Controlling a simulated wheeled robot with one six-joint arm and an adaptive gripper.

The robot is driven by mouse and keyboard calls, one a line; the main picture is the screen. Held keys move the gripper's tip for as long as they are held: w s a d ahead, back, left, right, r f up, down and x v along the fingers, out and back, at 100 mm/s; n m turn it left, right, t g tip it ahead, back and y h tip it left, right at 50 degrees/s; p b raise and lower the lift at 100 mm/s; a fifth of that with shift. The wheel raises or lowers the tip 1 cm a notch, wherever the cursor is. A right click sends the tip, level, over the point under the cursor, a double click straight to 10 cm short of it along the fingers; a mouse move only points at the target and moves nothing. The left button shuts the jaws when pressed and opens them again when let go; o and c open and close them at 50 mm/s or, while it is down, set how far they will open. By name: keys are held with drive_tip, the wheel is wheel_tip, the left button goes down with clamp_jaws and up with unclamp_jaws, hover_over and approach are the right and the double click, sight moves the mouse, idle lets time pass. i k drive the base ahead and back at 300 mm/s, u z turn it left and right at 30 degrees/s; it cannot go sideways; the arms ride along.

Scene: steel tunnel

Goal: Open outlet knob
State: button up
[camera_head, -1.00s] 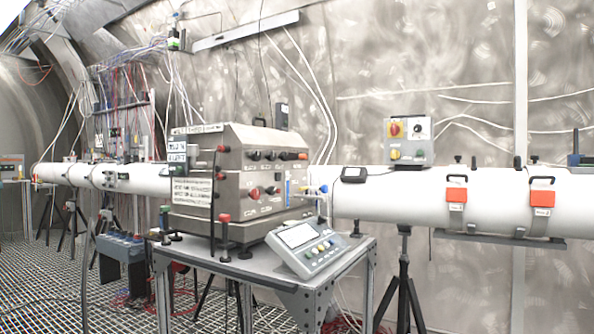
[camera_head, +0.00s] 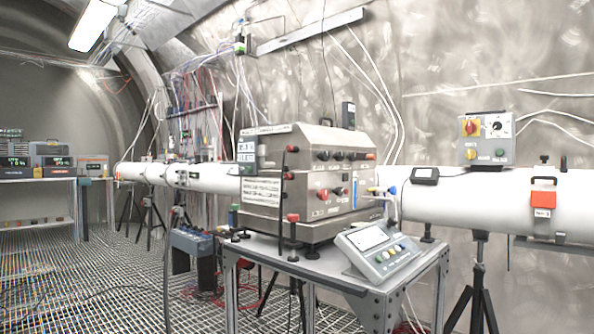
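A steel box unit (camera_head: 305,180) stands on a metal table in the middle of the head view. Its front carries rows of dark and red knobs (camera_head: 338,156), and several red-topped and black fittings line its left edge. Which knob is the outlet knob cannot be told, as the labels are too small to read. My gripper is not in view.
The metal table (camera_head: 335,278) bears a sloped grey console (camera_head: 378,249). A white pipe (camera_head: 455,200) on black tripods (camera_head: 479,290) runs along the wall. A shelf with instruments (camera_head: 40,178) stands at far left. The grated floor (camera_head: 90,275) at left is open.

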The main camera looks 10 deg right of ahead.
sight(339, 156)
drive_tip(key=z, duration=0.45)
drive_tip(key=k, duration=0.55)
drive_tip(key=z, duration=0.9)
drive_tip(key=i, duration=1.35)
drive_tip(key=u, duration=0.55)
